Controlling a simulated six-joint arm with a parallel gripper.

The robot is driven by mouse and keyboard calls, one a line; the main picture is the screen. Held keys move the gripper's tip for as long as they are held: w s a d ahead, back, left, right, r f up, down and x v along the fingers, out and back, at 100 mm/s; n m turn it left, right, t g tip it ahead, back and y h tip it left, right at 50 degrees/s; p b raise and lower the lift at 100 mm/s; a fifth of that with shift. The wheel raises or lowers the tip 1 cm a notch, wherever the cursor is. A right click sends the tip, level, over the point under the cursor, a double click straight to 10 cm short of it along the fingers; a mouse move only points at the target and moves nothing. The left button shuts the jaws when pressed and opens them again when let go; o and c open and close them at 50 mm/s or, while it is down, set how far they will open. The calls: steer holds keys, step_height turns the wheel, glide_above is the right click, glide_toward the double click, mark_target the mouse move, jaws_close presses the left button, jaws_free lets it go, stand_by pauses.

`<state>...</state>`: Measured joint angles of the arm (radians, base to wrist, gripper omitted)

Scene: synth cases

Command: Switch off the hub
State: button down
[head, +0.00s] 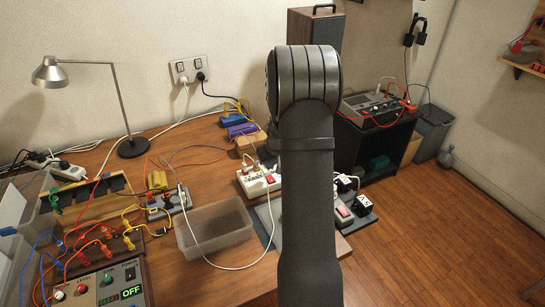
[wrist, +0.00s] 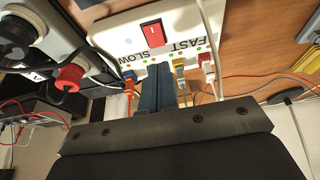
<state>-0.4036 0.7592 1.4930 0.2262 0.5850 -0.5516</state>
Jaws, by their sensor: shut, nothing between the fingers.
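In the wrist view the hub (wrist: 128,32) is a white box marked SLOW and FAST, with a red rocker switch (wrist: 153,33) on its face. Several coloured plugs sit along its near edge, including a blue one (wrist: 129,82) and a yellow one (wrist: 180,72). My gripper (wrist: 160,72) is shut and empty, its dark blue-grey fingertips close to the hub's edge, below the switch in the picture. I cannot tell whether they touch the hub. In the head view my arm hides the gripper and part of the equipment behind it.
A dark strip with a black plug (wrist: 18,32) and a red plug (wrist: 70,77) lies left of the hub in the wrist view. A clear plastic bin (head: 215,228) stands left of my arm, and a desk lamp (head: 92,75) farther left. Loose cables cross the table.

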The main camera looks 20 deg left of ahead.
mark_target(269, 177)
steer(key=shift+s+d+x, duration=0.1)
steer(key=shift+d+x, duration=0.05)
steer(key=shift+x, duration=1.15)
steer(key=shift+s+d+x, duration=0.1)
steer(key=shift+x, duration=1.15)
steer(key=shift+f, duration=0.25)
steer(key=shift+f, duration=0.1)
steer(key=shift+s, duration=0.1)
steer(key=shift+s+d+f, duration=0.15)
steer(key=shift+s+d, duration=0.4)
steer(key=shift+d, duration=0.05)
steer(key=shift+r, duration=0.4)
steer(key=v, duration=1.3)
steer(key=shift+w+r, duration=0.2)
steer(key=shift+r, duration=0.1)
